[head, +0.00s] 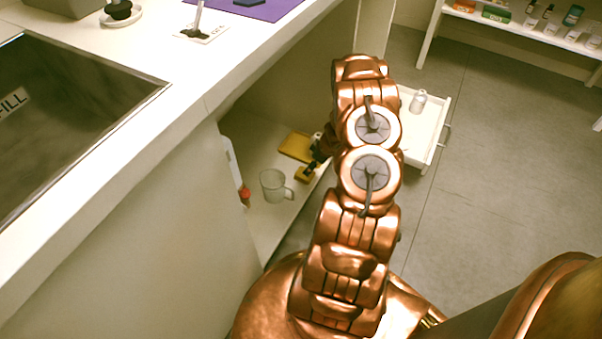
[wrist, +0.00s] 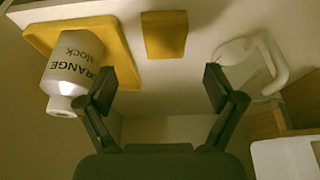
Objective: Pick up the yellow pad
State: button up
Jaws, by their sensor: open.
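A small yellow pad (wrist: 165,34) lies on the shelf near the top middle of the wrist view, beyond and between my fingertips. It also shows in the head view (head: 306,175), beside the glass mug (head: 272,186). My gripper (wrist: 160,78) is open and empty, apart from the pad. In the head view my gripper (head: 314,162) is small and dark, reaching into the compartment and partly hidden by my arm. A larger flat yellow piece (head: 296,146) lies behind; it is at the upper left in the wrist view (wrist: 120,60).
In the wrist view a white labelled bottle (wrist: 72,70) overlaps the large yellow piece, near my left finger. The mug (wrist: 272,65) stands near my right finger. A red-topped white bottle (head: 244,193) stands by the compartment wall. An open white drawer (head: 424,145) is to the right.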

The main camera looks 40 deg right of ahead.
aim_at(298, 176)
jog(key=shift+b+x, duration=0.3)
jog(key=shift+x, duration=0.9)
jog(key=b+x, duration=0.1)
jog(key=x, duration=0.1)
jog(key=b+x, duration=0.1)
jog(key=x, duration=0.1)
jog(key=shift+s+a+f, duration=0.1)
jog(key=shift+a, duration=0.25)
jog(key=shift+w+f, duration=0.2)
jog(key=shift+f, duration=0.1)
jog(key=c, duration=1.2)
